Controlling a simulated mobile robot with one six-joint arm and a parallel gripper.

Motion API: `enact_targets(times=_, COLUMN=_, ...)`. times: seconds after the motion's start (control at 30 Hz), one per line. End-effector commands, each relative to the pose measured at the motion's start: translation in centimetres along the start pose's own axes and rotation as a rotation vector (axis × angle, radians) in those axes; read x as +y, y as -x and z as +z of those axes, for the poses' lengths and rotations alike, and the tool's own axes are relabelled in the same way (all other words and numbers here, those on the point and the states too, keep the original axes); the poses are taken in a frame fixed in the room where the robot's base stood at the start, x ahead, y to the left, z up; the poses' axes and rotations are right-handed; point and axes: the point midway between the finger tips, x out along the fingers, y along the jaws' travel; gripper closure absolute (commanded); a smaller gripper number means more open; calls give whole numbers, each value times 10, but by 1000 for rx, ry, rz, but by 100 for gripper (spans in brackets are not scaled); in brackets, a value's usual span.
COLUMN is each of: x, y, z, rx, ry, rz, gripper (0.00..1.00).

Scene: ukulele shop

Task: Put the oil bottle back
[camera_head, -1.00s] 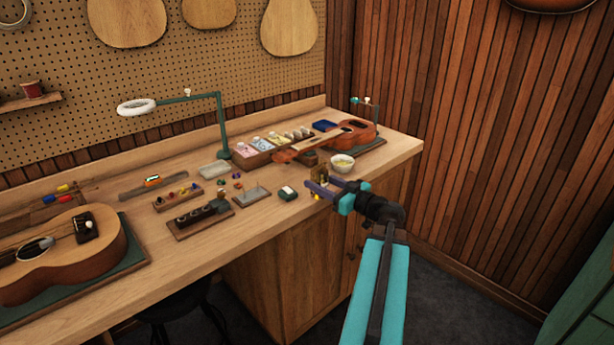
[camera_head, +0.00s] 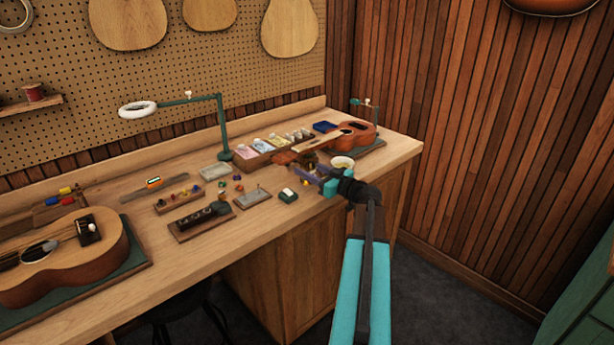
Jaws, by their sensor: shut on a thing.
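My gripper (camera_head: 308,170) is over the bench, near its front edge and in front of the bowl. Its purple fingers are shut on a small dark amber bottle, the oil bottle (camera_head: 309,158), which looks roughly upright. The fingers hide part of the bottle, and its height above the bench is hard to judge. A wooden rack (camera_head: 183,236) with several dark pieces in a row lies on the bench to the left of my gripper. I cannot tell which spot is the bottle's own.
A pale bowl (camera_head: 342,163) and a brown ukulele (camera_head: 355,134) are close behind my gripper. A row of small boxes (camera_head: 262,150) and a green lamp post (camera_head: 222,125) stand further back. A small dark green-and-white block (camera_head: 288,196) and a shallow tray (camera_head: 252,198) lie left of it.

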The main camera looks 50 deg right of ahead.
Motion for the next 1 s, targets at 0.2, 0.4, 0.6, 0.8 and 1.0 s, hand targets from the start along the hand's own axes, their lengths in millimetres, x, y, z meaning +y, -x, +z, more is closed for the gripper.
enact_targets(times=0.2, x=3, y=-5, z=0, rx=1, ry=0, rz=0, gripper=83)
enact_targets(times=0.4, x=3, y=-4, z=0, rx=1, ry=0, rz=0, gripper=83)
enact_targets(times=0.6, x=6, y=-9, z=1, rx=1, ry=-1, rz=0, gripper=83)
enact_targets(times=0.8, x=10, y=-16, z=12, rx=-1, ry=-3, rz=0, gripper=83)
enact_targets(times=1.0, x=10, y=-16, z=31, rx=0, ry=-2, rz=0, gripper=83)
